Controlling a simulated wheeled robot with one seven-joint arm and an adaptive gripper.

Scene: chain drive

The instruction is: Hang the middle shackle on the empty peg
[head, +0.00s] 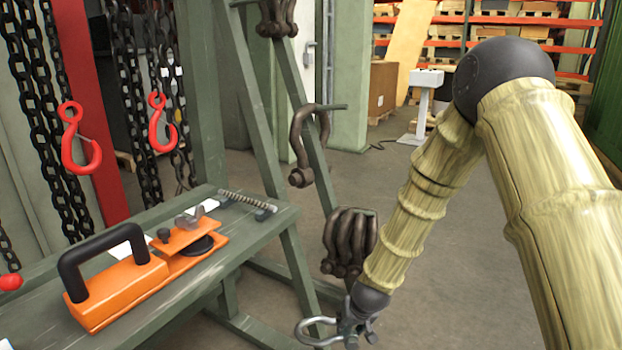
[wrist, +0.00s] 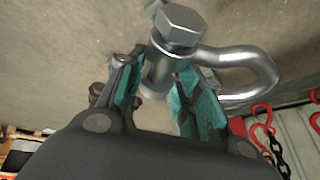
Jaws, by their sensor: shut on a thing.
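My gripper (head: 352,326) is low in the head view, below the rack's lower shackles. It is shut on a silver shackle (head: 309,333), whose rounded bow points left there. In the wrist view the teal-padded fingers (wrist: 160,90) grip the shackle by its pin end, below the hex bolt head (wrist: 180,24). Its bow (wrist: 262,70) sticks out to the right. A single brown shackle (head: 298,145) hangs on the rack's middle peg (head: 333,106). A short peg stub (head: 241,3) shows at the top edge; I cannot tell whether it is bare.
Dark shackles (head: 349,240) cluster on the lower peg, others (head: 277,17) at the top. A green bench (head: 270,224) holds an orange lifting magnet (head: 120,290). Chains with red hooks (head: 78,140) hang at left.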

